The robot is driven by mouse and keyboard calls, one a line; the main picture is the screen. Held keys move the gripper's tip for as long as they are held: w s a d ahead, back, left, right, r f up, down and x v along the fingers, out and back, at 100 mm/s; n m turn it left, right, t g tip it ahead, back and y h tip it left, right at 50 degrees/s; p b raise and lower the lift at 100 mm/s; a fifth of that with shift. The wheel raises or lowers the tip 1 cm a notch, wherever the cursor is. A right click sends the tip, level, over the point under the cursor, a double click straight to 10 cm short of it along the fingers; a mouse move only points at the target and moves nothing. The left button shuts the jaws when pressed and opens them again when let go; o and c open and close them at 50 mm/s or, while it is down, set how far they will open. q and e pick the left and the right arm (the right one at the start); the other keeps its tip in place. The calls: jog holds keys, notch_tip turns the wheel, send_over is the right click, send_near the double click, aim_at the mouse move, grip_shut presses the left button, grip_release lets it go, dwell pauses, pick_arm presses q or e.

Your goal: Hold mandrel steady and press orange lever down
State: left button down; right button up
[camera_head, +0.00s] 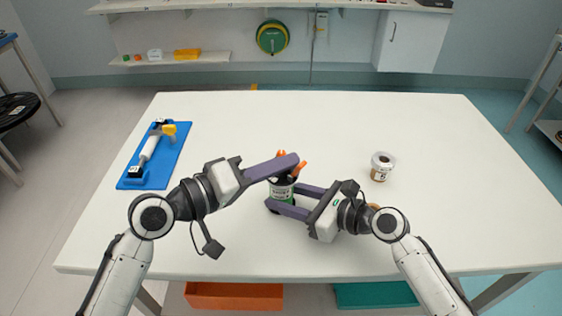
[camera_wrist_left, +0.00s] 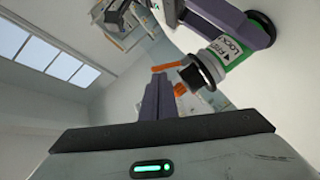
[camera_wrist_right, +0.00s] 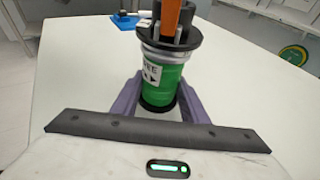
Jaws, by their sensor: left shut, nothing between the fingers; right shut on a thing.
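The mandrel (camera_head: 283,191) is a green and white labelled cylinder with a dark flange, upright near the table's front middle. In the right wrist view its green body (camera_wrist_right: 167,85) stands between the purple fingers. My right gripper (camera_head: 285,199) is shut on it from the right. The orange lever (camera_head: 299,168) is on top of the mandrel and also shows in the right wrist view (camera_wrist_right: 171,20). My left gripper (camera_head: 295,160) is shut and empty, with its fingertips over the mandrel's top beside the orange lever. I cannot tell whether they touch.
A blue tray (camera_head: 163,171) with a white roller and yellow part lies at the left of the white table (camera_head: 330,125). A labelled white spool (camera_head: 382,167) stands right of my right gripper. The back of the table is clear.

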pick_arm(q)
jog(key=shift+d+m, duration=0.15)
jog(key=shift+m, duration=0.15)
jog(key=m, duration=0.2)
jog(key=s+d+m+y, duration=0.1)
jog(key=shift+s+d+f+m, duration=0.2)
jog(key=shift+m, duration=0.2)
jog(key=m, duration=0.1)
jog(key=s+d+f+m+t+y, duration=0.1)
jog(key=m, duration=0.1)
jog(key=m+y, duration=0.1)
jog(key=shift+s+d+f, duration=0.15)
jog(key=shift+d+f, duration=0.05)
jog(key=shift+f, duration=0.1)
jog(key=v, duration=1)
jog(key=shift+a+f, duration=0.1)
